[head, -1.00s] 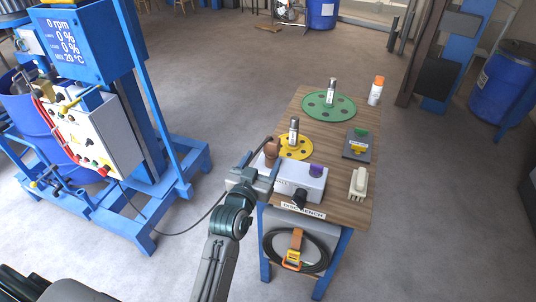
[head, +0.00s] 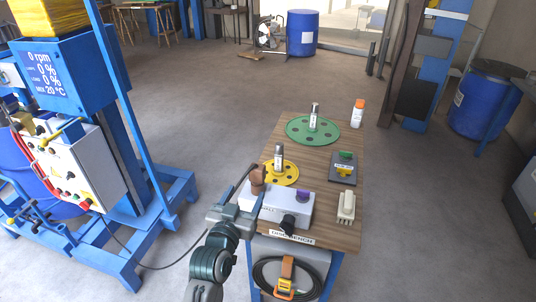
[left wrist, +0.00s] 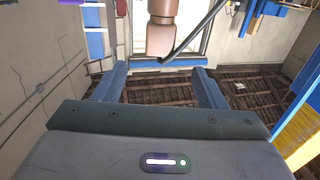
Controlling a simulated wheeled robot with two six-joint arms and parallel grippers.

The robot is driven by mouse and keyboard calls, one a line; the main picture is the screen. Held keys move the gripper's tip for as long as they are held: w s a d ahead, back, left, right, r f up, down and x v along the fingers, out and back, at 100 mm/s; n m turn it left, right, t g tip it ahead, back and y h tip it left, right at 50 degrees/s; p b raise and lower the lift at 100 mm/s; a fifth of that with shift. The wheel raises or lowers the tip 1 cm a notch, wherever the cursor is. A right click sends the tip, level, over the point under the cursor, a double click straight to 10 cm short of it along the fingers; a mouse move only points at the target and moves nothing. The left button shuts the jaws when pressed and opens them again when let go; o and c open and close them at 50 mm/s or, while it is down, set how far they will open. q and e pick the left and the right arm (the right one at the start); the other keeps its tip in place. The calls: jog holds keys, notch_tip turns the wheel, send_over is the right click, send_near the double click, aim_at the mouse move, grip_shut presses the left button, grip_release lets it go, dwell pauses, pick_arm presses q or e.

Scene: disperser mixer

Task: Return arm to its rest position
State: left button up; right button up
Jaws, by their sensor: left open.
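My left arm reaches in from the bottom of the head view. Its left gripper (head: 243,199) is at the left side of a small wooden bench (head: 335,232), beside a white box (head: 275,206) with a brown knob-like part (head: 258,178) on its left end. In the left wrist view the two fingers of the left gripper (left wrist: 160,82) are spread with nothing between them. The brown part (left wrist: 162,35) shows beyond the fingertips, with a dark cable running from it. Whether the gripper touches the box cannot be told. My right gripper is not in view.
A blue mixer machine (head: 72,75) stands left. Open floor (head: 200,110) lies between and behind.

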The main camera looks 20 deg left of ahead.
pick_arm(q)
jog(key=shift+f, duration=0.1)
jog(key=s+a+f+g, duration=0.3)
jog(key=s+f+g, duration=0.2)
jog(key=s, duration=0.4)
jog(key=s+a+f+g+y, duration=0.15)
jog(key=s+f+g, duration=0.3)
jog(key=s, duration=0.55)
jog(key=s+a+f+g, duration=0.3)
jog(key=s+f+g, duration=0.25)
jog(key=s, duration=0.35)
notch_tip(320, 180, down, 31)
jog(key=a, duration=0.3)
jog(key=s+a+f+g, duration=0.1)
jog(key=s+f, duration=1.8)
jog(key=shift+s+f+g, duration=0.2)
jog(key=shift+s+g, duration=0.05)
jog(key=shift+g, duration=0.15)
